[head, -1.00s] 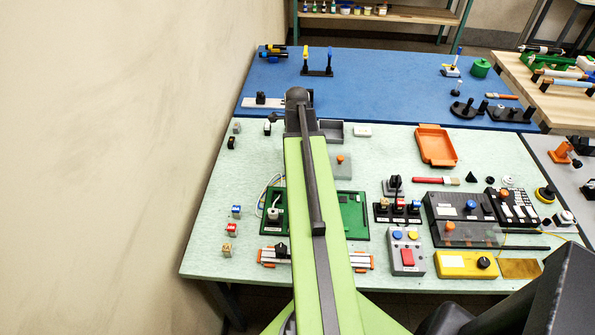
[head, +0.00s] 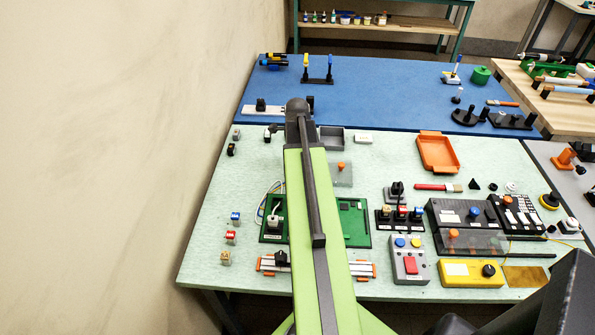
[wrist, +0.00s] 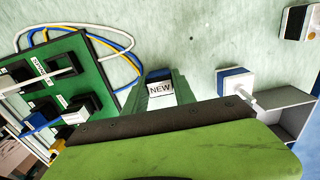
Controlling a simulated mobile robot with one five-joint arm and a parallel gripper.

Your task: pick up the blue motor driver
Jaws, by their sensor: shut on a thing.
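In the wrist view, my gripper (wrist: 160,90) is shut on a small block (wrist: 159,76) with a blue top part and a white label reading "NEW". The block sits between the two green fingers; its lower part is hidden by my wrist. I take it for the blue motor driver. In the head view, my arm covers the fingertips and the held block. Whether the block touches the table cannot be told.
A green board (head: 355,225) with cables lies beside my arm, also at left in the wrist view (wrist: 92,58). A grey tray (head: 331,139) and a grey plate with an orange knob (head: 341,167) lie close by. Blue-, red- and tan-topped cubes (head: 235,218) stand at the table's left.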

